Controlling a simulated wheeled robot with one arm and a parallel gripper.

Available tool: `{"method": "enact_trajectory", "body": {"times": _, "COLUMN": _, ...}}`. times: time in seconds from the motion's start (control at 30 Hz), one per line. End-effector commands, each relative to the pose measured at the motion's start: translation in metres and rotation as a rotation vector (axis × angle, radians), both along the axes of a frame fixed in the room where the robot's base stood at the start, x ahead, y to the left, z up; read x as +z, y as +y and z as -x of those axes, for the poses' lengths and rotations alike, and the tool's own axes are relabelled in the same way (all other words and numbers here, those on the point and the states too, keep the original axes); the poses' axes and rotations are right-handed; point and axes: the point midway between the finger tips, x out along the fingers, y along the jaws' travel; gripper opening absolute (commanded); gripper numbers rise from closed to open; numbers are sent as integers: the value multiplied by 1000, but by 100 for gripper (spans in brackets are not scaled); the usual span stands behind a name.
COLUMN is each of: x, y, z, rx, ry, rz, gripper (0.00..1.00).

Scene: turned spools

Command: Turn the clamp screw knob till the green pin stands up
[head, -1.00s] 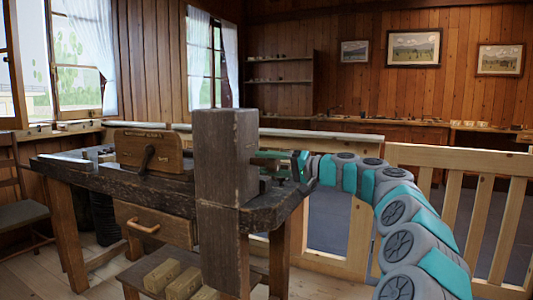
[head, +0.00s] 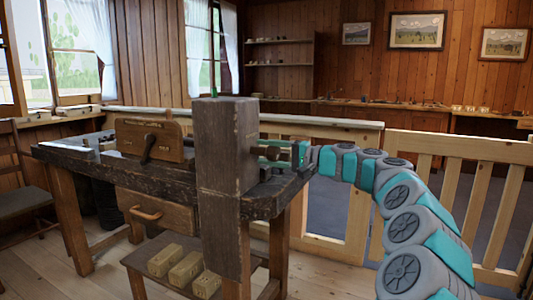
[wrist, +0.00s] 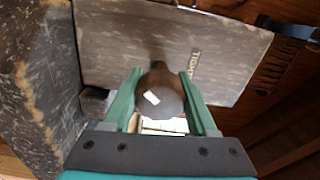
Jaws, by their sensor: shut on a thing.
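The clamp screw knob (wrist: 160,82) is dark and round with a white mark, in the middle of the wrist view. My gripper (wrist: 158,98) has its green fingers on either side of the knob and is shut on it. In the head view my gripper (head: 286,151) is at the right side of the thick grey wooden post (head: 225,145), and the knob is hard to make out there. The green pin (head: 213,91) stands upright above the top of the post. Dark lettering shows on the grey wooden face beyond the knob.
Wooden blocks (head: 185,270) lie on a low shelf below. A pale wooden railing (head: 465,165) runs along the right. A chair (head: 22,195) stands at the left.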

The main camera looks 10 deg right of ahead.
Motion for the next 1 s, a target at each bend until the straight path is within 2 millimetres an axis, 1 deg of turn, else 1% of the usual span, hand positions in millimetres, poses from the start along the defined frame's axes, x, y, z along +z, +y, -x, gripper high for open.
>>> {"method": "enact_trajectory", "body": {"times": 0.03, "x": -1, "y": -5, "z": -1, "rx": -9, "ry": 0, "rz": -1, "gripper": 2}}
{"method": "enact_trajectory", "body": {"times": 0.1, "x": -1, "y": -5, "z": -1, "rx": -9, "ry": 1, "rz": 0, "gripper": 2}}
{"method": "enact_trajectory", "body": {"times": 0.13, "x": -1, "y": -5, "z": -1, "rx": -9, "ry": 0, "rz": 0, "gripper": 60}}
{"method": "enact_trajectory", "body": {"times": 0.37, "x": -1, "y": -3, "z": 0, "rx": -6, "ry": 0, "rz": 0, "gripper": 86}}
{"method": "enact_trajectory", "body": {"times": 0.4, "x": -1, "y": -3, "z": 0, "rx": -5, "ry": 0, "rz": 0, "gripper": 88}}
{"method": "enact_trajectory", "body": {"times": 0.63, "x": -1, "y": -2, "z": 0, "rx": -4, "ry": -1, "rz": 0, "gripper": 88}}
{"method": "enact_trajectory", "body": {"times": 0.73, "x": 0, "y": -5, "z": 2, "rx": -4, "ry": -1, "rz": 0, "gripper": 88}}
{"method": "enact_trajectory", "body": {"times": 0.87, "x": -1, "y": -15, "z": 8, "rx": -6, "ry": -2, "rz": 1, "gripper": 88}}
{"method": "enact_trajectory", "body": {"times": 1.0, "x": -1, "y": -32, "z": 19, "rx": -8, "ry": -2, "rz": -1, "gripper": 88}}
